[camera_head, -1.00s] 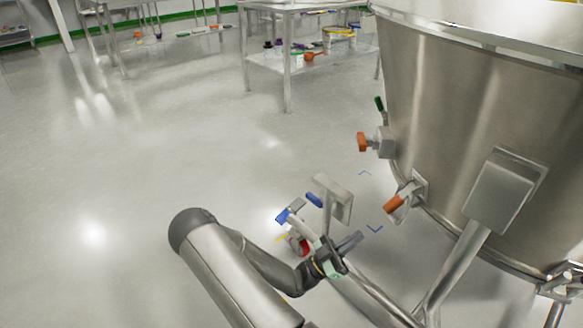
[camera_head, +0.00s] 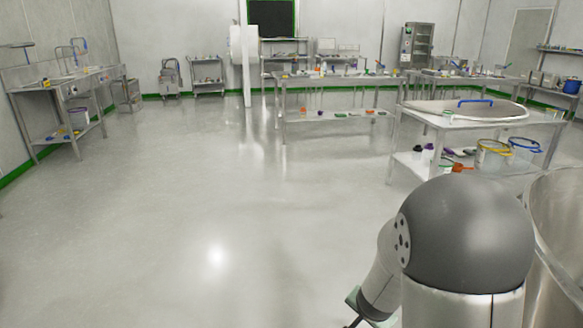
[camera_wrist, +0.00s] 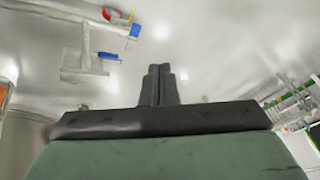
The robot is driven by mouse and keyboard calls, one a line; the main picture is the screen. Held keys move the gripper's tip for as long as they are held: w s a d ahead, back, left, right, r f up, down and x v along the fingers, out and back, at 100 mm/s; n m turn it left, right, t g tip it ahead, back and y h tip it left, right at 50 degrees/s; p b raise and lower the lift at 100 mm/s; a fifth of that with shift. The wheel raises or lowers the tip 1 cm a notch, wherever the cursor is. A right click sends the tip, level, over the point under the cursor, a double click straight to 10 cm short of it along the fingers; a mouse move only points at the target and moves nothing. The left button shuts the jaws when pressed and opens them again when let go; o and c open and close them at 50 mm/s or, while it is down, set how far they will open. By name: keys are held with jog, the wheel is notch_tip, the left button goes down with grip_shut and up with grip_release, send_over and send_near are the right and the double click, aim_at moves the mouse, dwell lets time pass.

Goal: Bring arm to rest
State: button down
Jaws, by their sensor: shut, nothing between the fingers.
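My gripper (camera_wrist: 160,70) shows in the wrist view with its two dark fingers together and nothing between them. In the head view my arm (camera_head: 465,235) is folded up at the lower right, with its large dark joint close to the camera. The gripper end is mostly hidden there, low behind the arm at the bottom edge. The wrist view shows a grey metal bracket (camera_wrist: 85,72) with a blue-handled part (camera_wrist: 109,57) to the left of the fingers, apart from them.
A large steel vessel (camera_head: 560,235) stands close on the right of my arm. A steel table (camera_head: 420,118) with a blue-handled lid (camera_head: 470,112) and buckets (camera_head: 492,155) on its lower shelf stands behind. The floor (camera_head: 200,210) at the left and middle is clear.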

jog(key=s+a+r+n+g+y+p, duration=0.1)
jog(key=s+a+r+n+p, duration=0.15)
jog(key=r, duration=0.45)
jog(key=s+a+r+n+y+p, duration=0.1)
jog(key=s+a+r+y+p, duration=0.1)
jog(key=s+a+r+p, duration=0.3)
jog(key=s+d+r+n+g+h+p, duration=0.1)
jog(key=s+r+n+g+p, duration=0.45)
jog(key=s+r, duration=0.95)
notch_tip(320, 180, down, 45)
jog(key=w+b, duration=0.1)
jog(key=b, duration=4.1)
jog(key=shift+w+d+r, duration=0.15)
jog(key=shift+w+d, duration=0.05)
jog(key=shift+d, duration=0.2)
jog(key=shift+s, duration=0.15)
